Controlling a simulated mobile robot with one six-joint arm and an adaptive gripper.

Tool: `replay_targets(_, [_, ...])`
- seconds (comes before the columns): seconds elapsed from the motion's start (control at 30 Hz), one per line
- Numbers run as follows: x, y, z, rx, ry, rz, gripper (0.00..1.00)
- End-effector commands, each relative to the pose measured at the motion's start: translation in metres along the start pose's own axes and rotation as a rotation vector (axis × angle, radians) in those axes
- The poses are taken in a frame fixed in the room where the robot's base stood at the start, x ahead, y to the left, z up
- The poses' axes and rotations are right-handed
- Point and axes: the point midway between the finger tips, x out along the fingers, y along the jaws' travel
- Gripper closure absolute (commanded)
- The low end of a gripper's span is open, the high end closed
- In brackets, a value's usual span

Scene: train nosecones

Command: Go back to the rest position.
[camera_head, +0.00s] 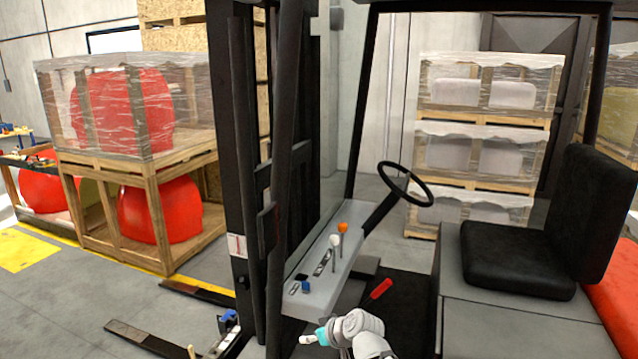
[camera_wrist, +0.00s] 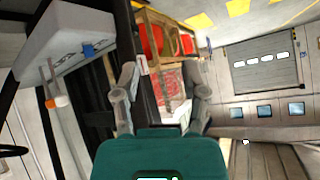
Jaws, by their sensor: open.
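My gripper (camera_wrist: 163,85) is open in the wrist view, with its two grey fingers spread apart and nothing between them. Past the fingers I see the dark mast and the crates with red nosecones. In the head view part of my arm and gripper (camera_head: 314,338) shows low in the middle, in front of the forklift's floor, with a teal part at its end. The fingers are too small there to make out.
The forklift has a black mast (camera_head: 238,180), steering wheel (camera_head: 404,184), grey lever console (camera_head: 318,266), red lever (camera_head: 381,289) and black seat (camera_head: 520,250). Crated red nosecones (camera_head: 160,210) stand left. Wrapped crates (camera_head: 480,130) stand behind. Forks (camera_head: 150,340) lie low on the floor.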

Motion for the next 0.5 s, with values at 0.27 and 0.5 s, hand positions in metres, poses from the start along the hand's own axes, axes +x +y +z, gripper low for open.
replay_targets(0.27, [-0.022,0.056,0.116,0.249,-0.401,0.170,0.44])
replay_targets(0.5, [-0.062,0.091,0.186,0.475,-0.658,0.384,0.44])
